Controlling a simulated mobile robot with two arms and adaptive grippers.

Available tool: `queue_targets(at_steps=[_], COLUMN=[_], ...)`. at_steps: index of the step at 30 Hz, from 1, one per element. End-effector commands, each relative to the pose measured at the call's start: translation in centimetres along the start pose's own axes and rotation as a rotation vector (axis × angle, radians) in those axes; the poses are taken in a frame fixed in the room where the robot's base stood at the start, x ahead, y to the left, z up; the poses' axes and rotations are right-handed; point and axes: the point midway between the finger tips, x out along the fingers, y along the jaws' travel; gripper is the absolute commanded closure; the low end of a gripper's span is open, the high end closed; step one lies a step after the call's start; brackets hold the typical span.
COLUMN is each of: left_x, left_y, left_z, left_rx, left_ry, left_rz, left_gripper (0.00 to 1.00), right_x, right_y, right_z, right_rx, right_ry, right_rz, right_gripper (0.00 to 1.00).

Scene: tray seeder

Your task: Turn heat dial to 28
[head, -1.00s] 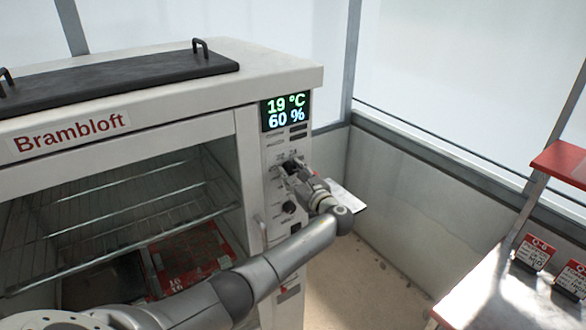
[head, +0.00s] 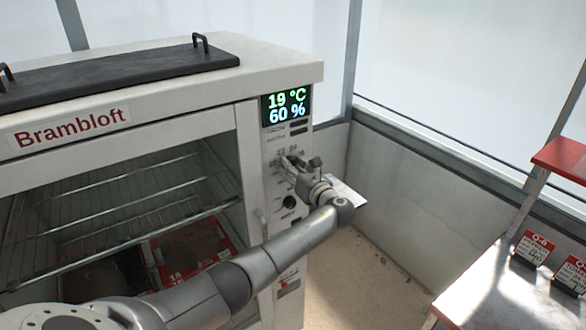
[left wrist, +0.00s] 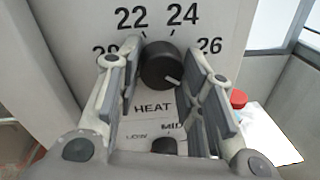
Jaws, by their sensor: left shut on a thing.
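The heat dial (left wrist: 160,65) is a round black knob above the word HEAT, with 22, 24 and 26 printed around it. Its white mark points down and right, below the 26. My left gripper (left wrist: 162,62) is shut on the dial, one finger at each side. In the head view this gripper (head: 300,164) is at the control panel and hides most of the dial. The display (head: 287,107) reads 19 °C and 60 %. The number 28 is hidden behind the right finger or out of sight. My right gripper is not in view.
A second black knob (head: 289,202) sits below the heat dial, near LOW and MID labels. The white cabinet (head: 270,72) has an open front with wire racks. A bench (head: 480,285) with red-labelled cards stands at the right. Floor shows between them.

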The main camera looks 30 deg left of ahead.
Motion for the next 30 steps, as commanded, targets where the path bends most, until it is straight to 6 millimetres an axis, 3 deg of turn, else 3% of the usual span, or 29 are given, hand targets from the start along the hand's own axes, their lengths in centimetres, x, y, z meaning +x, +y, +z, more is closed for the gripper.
queue_targets(at_steps=[8,9,14,24,30], left_x=[-0.1,-0.1,-0.1,-0.2,-2.8], left_y=[-0.1,-0.1,0.0,0.0,-0.1], left_z=[-0.4,-0.4,-0.3,-0.1,-0.2], left_rx=[0.005,0.005,0.003,0.001,0.000], left_ry=[0.006,0.006,0.004,0.002,0.003], left_rz=[-0.001,-0.001,-0.001,-0.001,-0.005], left_gripper=[0.88,0.63,0.43,0.43,0.43], right_x=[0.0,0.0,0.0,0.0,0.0], right_y=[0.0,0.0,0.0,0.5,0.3], right_z=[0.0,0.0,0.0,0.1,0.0], right_rx=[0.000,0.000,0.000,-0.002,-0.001], right_ry=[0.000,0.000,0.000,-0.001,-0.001], right_rz=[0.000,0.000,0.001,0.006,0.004], right_gripper=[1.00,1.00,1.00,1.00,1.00])
